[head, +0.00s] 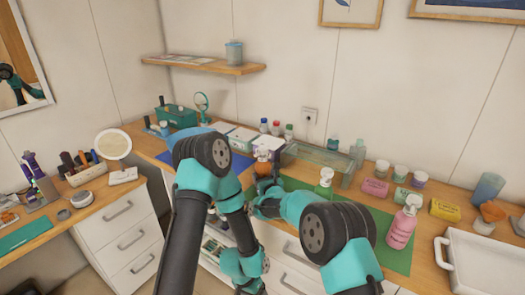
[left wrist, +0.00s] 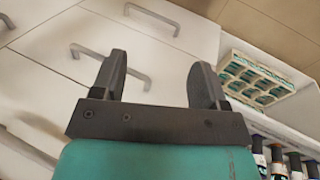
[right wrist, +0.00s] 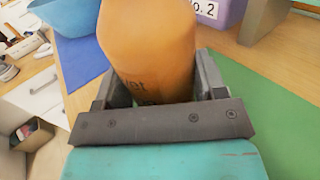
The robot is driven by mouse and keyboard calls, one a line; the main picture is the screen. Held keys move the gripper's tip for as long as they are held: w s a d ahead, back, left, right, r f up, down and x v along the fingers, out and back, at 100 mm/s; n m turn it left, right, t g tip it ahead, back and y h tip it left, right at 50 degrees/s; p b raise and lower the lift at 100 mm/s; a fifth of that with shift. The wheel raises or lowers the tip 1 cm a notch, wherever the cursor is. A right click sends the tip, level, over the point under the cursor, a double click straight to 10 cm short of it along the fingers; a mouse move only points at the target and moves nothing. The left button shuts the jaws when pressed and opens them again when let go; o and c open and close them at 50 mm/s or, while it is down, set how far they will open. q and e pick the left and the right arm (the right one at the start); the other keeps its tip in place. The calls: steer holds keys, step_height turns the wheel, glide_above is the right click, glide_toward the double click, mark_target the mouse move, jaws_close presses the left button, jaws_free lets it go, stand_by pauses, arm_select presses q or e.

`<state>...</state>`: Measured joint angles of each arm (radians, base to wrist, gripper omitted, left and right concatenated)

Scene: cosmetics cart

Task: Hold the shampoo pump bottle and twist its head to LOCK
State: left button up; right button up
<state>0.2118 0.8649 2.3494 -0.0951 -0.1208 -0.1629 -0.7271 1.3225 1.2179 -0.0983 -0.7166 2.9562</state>
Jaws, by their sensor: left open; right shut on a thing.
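An orange bottle (head: 262,168) with a pale top stands at the middle of the counter in the head view. It fills the middle of the right wrist view (right wrist: 148,45), with dark lettering partly visible. My right gripper (head: 267,186) is shut around its body, a finger on each side. Its pump head is out of the right wrist view and too small in the head view to read its position. My left gripper (left wrist: 158,85) is open and empty, low in front of the white drawers.
The green mat (head: 380,217) lies right of the held bottle and a blue mat (head: 240,163) left of it. A purple bin (right wrist: 222,10) marked No. 2 is behind it. A white tray (head: 470,258) and several jars and boxes stand at right. White drawers (left wrist: 55,45) face my left gripper.

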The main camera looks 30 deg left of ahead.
arm_select(q)
steer(key=w+a+r+m+g+y, duration=0.1)
steer(key=w+a+r+m, duration=0.3)
steer(key=a, duration=0.5)
steer(key=w+a+r+m+y, duration=0.1)
steer(key=w+a+r+m, duration=0.15)
steer(key=w+a, duration=0.55)
steer(key=a+r+m+g+y, duration=0.1)
steer(key=a+r, duration=0.6)
steer(key=a, duration=0.3)
steer(key=a+r+m+g+y, duration=0.1)
steer(key=a+r+y, duration=0.1)
steer(key=a+r, duration=0.6)
steer(key=w+d+r+n+t, duration=0.1)
steer(key=w+d+r, duration=0.3)
steer(key=w+r, duration=0.35)
steer(key=w+d+r+n, duration=0.2)
steer(key=w+d+r, duration=0.2)
steer(key=w+r, duration=0.35)
steer(key=w+d+r+n+t+h, duration=0.1)
steer(key=w+d+r, duration=0.3)
steer(key=d+r, duration=0.9)
step_height(320, 180, up, 3)
steer(key=shift+d+r+n, duration=0.1)
steer(key=shift+d+n, duration=0.25)
steer(key=shift+n, duration=0.1)
steer(key=shift+w+f, duration=0.1)
steer(key=shift+f, duration=0.1)
